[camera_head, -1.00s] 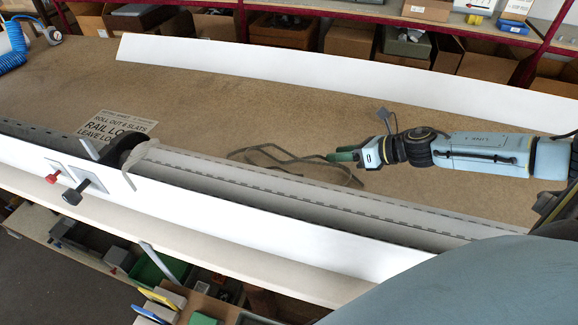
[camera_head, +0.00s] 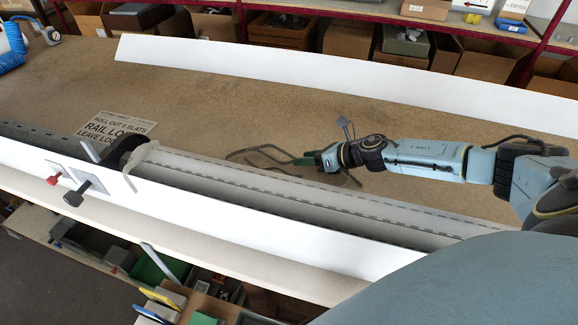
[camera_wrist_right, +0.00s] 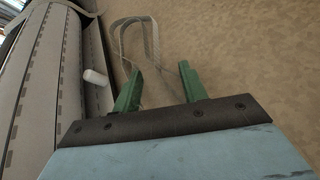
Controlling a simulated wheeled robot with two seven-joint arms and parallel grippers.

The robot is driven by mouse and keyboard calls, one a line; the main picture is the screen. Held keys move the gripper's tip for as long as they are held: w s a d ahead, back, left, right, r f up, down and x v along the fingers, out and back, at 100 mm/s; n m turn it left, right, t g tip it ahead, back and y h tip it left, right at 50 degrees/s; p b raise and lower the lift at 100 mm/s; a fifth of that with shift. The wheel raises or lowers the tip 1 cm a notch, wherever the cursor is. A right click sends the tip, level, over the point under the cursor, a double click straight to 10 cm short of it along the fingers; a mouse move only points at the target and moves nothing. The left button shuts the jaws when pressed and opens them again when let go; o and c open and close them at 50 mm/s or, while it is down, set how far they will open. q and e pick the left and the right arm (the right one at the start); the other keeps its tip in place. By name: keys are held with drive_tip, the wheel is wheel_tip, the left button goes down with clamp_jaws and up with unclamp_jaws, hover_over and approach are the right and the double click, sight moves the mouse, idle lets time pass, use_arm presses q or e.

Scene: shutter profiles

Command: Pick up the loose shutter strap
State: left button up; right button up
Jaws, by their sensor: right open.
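The loose strap (camera_head: 262,151) is a thin grey-brown band lying in loops on the brown table, beside the long white shutter profile. It also shows in the right wrist view (camera_wrist_right: 150,42), where its loops lie ahead of and between the green fingertips. My right gripper (camera_head: 303,159) comes in from the right, low over the table at the strap's near end. Its green fingers (camera_wrist_right: 162,82) are apart and the strap runs into the space between them; whether they touch it I cannot tell. My left gripper is not in view.
The long shutter profile (camera_head: 330,212) with slats runs along the table's front edge, close to my right gripper. A black roller end with a pale tie (camera_head: 140,156) and a printed sign (camera_head: 115,128) are at left. A white rail (camera_head: 300,62) lies at the back.

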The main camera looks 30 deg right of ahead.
drive_tip(key=shift+x, duration=1.2)
clamp_jaws()
